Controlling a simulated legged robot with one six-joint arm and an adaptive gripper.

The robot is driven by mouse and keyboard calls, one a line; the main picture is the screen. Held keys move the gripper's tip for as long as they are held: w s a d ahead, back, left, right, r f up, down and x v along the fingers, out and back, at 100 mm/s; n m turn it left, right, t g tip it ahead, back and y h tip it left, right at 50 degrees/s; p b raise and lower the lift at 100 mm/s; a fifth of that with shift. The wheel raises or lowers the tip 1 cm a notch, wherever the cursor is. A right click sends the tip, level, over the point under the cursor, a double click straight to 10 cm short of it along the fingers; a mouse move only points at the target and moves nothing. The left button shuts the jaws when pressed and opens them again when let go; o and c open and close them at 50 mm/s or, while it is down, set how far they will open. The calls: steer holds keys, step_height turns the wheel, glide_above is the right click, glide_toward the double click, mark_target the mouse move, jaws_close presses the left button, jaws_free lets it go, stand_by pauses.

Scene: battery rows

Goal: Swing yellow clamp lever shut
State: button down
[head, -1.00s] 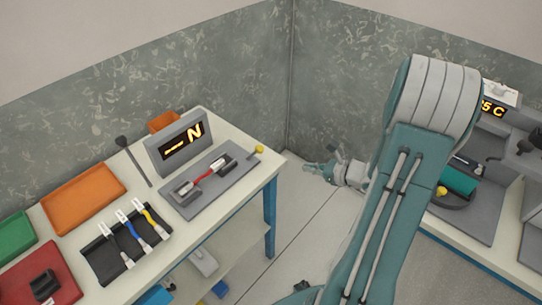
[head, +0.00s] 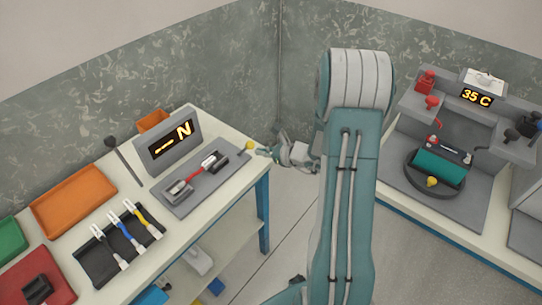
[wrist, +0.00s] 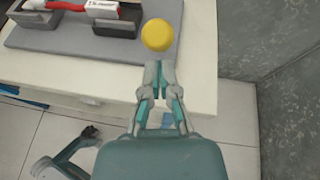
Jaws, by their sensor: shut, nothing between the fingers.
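The yellow ball knob of the clamp lever (head: 249,145) is at the right end of the grey fixture plate (head: 190,192) on the left bench. The knob also shows large in the wrist view (wrist: 157,35), just beyond my fingertips. The rest of the lever is hard to make out. My gripper (head: 263,152) is just right of the knob, off the bench's end. In the wrist view my gripper (wrist: 160,66) has its fingers together and empty, close to the knob; whether they touch cannot be told. A red lead (head: 207,165) runs between two dark blocks on the plate.
A grey display (head: 169,146) stands behind the plate. A black rack with several cables (head: 118,242) and an orange tray (head: 74,199) lie to the left. A right bench holds a teal battery (head: 440,168) with another yellow knob (head: 432,182). Floor is clear between benches.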

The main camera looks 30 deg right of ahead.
steer(key=shift+w+r, duration=0.15)
steer(key=shift+r, duration=0.05)
stand_by(0.3)
steer(key=shift+w+a+r+g, duration=0.1)
steer(key=shift+w+r+g, duration=0.05)
steer(key=shift+g, duration=0.15)
steer(key=shift+w+r, duration=0.1)
steer(key=shift+r, duration=0.05)
steer(key=w+r+g+h, duration=0.1)
steer(key=w+a+r+g, duration=0.1)
steer(key=g, duration=0.1)
steer(key=shift+w+r+h, duration=0.15)
steer(key=shift+w+h, duration=0.25)
steer(key=w+a+g, duration=0.3)
steer(key=w, duration=0.6)
steer(key=shift+w+a+r+m+h, duration=0.3)
steer(key=shift+w+a+r+h, duration=0.05)
steer(key=shift+w+a+h, duration=0.05)
stand_by(0.3)
stand_by(0.4)
